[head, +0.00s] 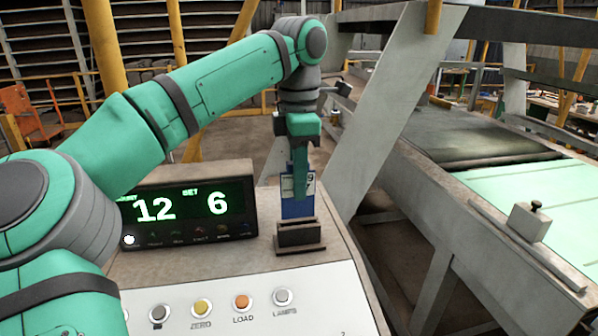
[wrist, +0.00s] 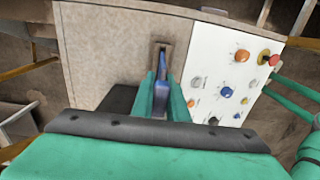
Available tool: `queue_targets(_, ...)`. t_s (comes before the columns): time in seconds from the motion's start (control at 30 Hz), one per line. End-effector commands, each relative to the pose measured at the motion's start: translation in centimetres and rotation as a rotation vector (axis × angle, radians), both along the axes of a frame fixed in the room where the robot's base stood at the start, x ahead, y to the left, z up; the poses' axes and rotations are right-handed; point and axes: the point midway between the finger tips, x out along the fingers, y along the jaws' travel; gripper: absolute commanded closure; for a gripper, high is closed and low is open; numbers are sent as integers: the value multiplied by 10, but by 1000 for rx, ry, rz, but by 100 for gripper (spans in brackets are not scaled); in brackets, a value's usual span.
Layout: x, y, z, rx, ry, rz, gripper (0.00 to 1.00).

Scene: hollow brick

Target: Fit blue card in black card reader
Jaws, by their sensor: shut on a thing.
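The blue card (head: 297,208) is upright, with a white upper part, and hangs from my gripper (head: 300,180). My gripper is shut on the card's upper part. The black card reader (head: 300,235) stands on the console's top. In the head view the card's lower edge is at or just behind the reader's top; I cannot tell whether it is in the slot. In the wrist view the card (wrist: 161,98) shows edge-on between the green fingers, and the reader (wrist: 162,52) lies just beyond it.
A display (head: 188,214) reading 12 and 6 stands left of the reader. The console's white sloped panel (head: 240,311) in front carries several buttons. A conveyor frame (head: 480,225) stands to the right, with a gap between it and the console.

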Motion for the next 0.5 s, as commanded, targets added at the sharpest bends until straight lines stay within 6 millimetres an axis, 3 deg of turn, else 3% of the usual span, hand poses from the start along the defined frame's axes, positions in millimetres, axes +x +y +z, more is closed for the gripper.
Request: queue_targets(0.5, 0, -1, -4, 0, -1, -1, 100)
